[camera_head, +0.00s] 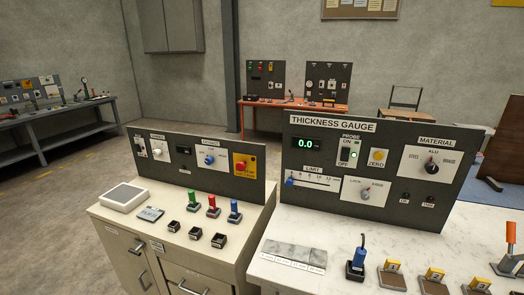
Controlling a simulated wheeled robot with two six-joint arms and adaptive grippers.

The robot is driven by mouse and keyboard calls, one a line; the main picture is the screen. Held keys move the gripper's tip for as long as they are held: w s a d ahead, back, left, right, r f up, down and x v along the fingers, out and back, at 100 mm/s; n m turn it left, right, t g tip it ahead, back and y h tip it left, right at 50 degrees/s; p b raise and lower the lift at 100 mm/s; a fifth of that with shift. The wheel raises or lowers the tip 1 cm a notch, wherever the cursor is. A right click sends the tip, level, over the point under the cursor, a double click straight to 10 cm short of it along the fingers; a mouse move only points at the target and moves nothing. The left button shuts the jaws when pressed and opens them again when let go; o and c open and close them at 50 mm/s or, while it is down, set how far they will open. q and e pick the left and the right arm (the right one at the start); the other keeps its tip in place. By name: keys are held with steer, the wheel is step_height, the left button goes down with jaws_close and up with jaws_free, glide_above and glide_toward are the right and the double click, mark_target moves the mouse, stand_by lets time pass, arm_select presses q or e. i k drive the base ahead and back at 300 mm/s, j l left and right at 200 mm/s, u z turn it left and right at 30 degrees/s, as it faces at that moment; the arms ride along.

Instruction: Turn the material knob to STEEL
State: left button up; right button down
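The material knob (432,168) is a black round knob on a white plate headed MATERIAL, at the right of the thickness gauge panel (300,160). ALU is printed above the knob. A smaller label to its left looks like STEEL, and another small label is to its right. The knob's light mark seems to be at its top, toward ALU, but it is too small to be sure. Neither of my grippers is in view, and nothing touches the knob.
The panel also carries a lit 0.0 display (305,143), a probe switch (344,152), a yellow ZERO button (378,156), a limit slider (290,181) and a lock knob (365,193). A blue probe (359,259) and several sample blocks stand on the white bench in front.

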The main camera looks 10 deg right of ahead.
mark_target(431, 168)
steer(key=z, duration=1.65)
